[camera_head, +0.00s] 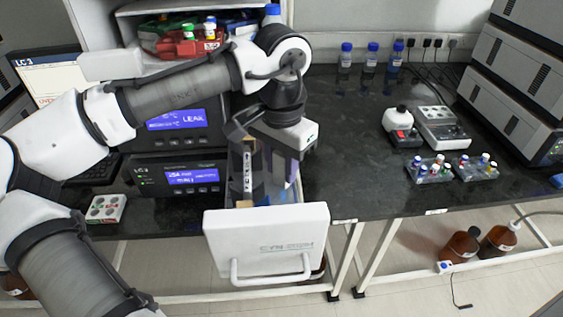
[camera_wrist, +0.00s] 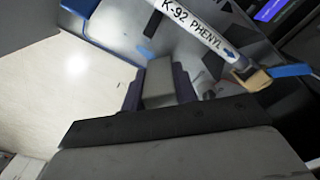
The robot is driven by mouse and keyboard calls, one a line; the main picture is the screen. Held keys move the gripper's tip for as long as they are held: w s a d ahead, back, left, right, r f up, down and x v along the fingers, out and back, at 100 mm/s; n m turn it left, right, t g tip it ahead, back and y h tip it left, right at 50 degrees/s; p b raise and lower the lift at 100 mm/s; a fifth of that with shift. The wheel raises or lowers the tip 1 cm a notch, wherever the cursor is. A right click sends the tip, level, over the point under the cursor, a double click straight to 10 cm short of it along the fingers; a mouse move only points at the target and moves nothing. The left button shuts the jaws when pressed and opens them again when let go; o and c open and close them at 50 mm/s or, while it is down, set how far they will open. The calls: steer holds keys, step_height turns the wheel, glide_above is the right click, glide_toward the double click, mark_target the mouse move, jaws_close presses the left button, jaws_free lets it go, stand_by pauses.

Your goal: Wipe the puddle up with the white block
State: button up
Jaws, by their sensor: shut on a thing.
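My gripper (camera_head: 288,178) reaches down into an open drawer (camera_head: 265,243) with a white front and handle. In the wrist view its two dark fingers (camera_wrist: 159,90) are shut on the white block (camera_wrist: 158,78), which looks grey in shadow. The block's lower end is over or on the drawer's pale floor (camera_wrist: 118,22); I cannot tell if it touches. A white column labelled K-92 PHENYL (camera_wrist: 200,28) with a tan end fitting lies close to the fingers. It stands near-upright in the head view (camera_head: 248,170). I cannot make out the puddle's outline for certain.
Instrument modules with lit screens (camera_head: 192,177) stand left of the drawer. On the dark bench (camera_head: 345,150) are vial racks (camera_head: 430,171) and blue-capped bottles (camera_head: 371,60).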

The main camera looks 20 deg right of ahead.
steer(key=shift+f, duration=0.55)
steer(key=shift+s, duration=0.1)
